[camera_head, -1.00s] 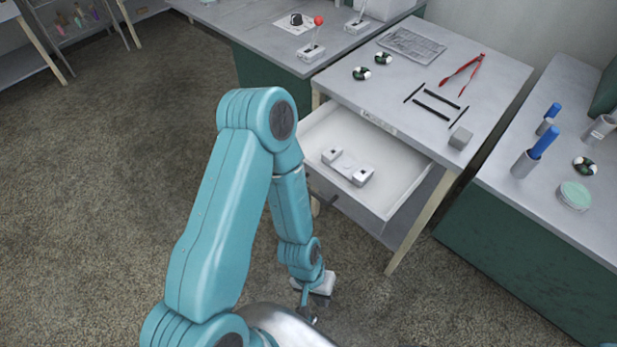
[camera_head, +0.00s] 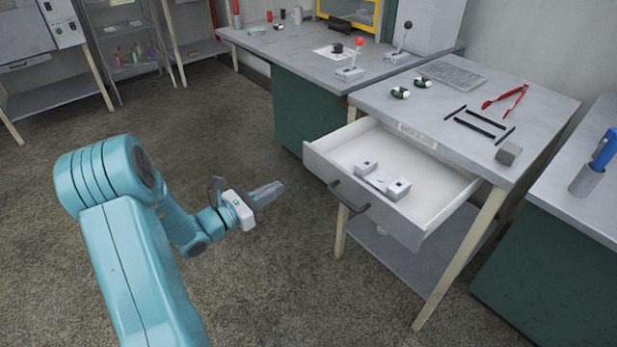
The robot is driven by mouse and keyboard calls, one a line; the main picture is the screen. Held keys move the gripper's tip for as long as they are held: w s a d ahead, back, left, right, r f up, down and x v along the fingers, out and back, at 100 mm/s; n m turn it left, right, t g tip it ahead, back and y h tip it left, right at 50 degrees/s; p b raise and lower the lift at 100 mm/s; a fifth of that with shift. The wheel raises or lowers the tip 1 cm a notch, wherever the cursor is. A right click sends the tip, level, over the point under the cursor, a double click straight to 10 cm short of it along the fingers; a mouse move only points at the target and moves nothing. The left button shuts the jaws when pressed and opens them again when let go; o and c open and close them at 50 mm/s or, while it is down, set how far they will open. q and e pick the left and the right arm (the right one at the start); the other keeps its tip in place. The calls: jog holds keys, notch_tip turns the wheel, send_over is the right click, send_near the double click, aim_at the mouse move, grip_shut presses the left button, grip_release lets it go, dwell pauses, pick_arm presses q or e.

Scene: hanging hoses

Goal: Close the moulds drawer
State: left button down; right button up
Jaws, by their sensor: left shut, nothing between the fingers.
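The moulds drawer (camera_head: 433,206) is pulled well out of the grey table (camera_head: 545,104), its white inside showing. Metal mould blocks (camera_head: 372,179) lie in it. A dark bar handle (camera_head: 348,196) is on its front. A label (camera_head: 417,137), too small to read, is on the table edge above the drawer. My left gripper (camera_head: 268,192) is shut and empty, in the air left of the drawer front, pointing right toward it and apart from the handle. My right gripper is not in view.
Red tongs (camera_head: 506,97), black bars and a grey block (camera_head: 508,153) lie on the table top. A green-sided bench (camera_head: 310,110) stands behind left, another bench with a blue-handled tool (camera_head: 603,150) at right. The floor (camera_head: 290,280) before the drawer is clear.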

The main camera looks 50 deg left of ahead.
aim_at(318, 167)
pick_arm(q)
jog(key=w, duration=1.1)
jog(key=shift+w+d+f, duration=0.1)
jog(key=shift+d+f, duration=0.05)
jog(key=shift+d, duration=0.25)
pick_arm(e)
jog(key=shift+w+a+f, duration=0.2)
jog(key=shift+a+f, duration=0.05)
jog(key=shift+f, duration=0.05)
